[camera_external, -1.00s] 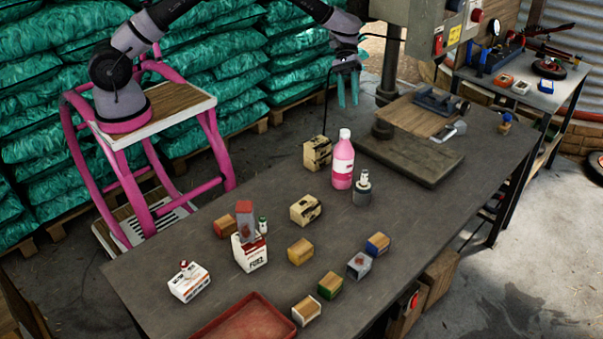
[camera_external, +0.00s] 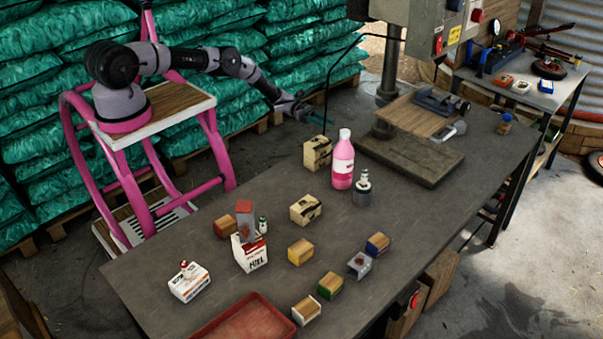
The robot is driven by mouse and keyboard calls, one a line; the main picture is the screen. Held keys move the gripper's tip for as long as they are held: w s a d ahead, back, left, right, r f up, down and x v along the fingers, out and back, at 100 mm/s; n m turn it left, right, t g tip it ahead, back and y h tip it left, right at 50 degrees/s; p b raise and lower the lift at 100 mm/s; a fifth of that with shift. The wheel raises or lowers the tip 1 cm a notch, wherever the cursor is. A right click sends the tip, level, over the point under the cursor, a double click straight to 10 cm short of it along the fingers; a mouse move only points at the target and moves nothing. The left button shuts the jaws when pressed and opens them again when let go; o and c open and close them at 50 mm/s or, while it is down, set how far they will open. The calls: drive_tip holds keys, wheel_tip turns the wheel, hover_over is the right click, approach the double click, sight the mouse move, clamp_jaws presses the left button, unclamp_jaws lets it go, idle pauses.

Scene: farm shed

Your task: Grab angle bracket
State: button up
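A small grey metal piece with a rusty-brown mark, which looks like the angle bracket (camera_external: 359,265), sits on the workbench toward its front right side. It stands between a blue-and-wood block and a green-and-wood block. My gripper (camera_external: 322,119) is high at the far edge of the bench, behind the pink bottle and far from the bracket. Its teal fingers point right and slightly down. They look apart, with nothing between them, though they are small in this view.
The workbench (camera_external: 185,240) holds a pink bottle (camera_external: 343,165), several small boxes and blocks, a white carton (camera_external: 249,252) with a grey-red piece on top, and a red tray (camera_external: 245,325). A drill press base (camera_external: 425,160) stands at the back right.

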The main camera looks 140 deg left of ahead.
drive_tip(key=w, duration=1)
drive_tip(key=shift+a+f, duration=0.1)
clamp_jaws()
idle(1.2)
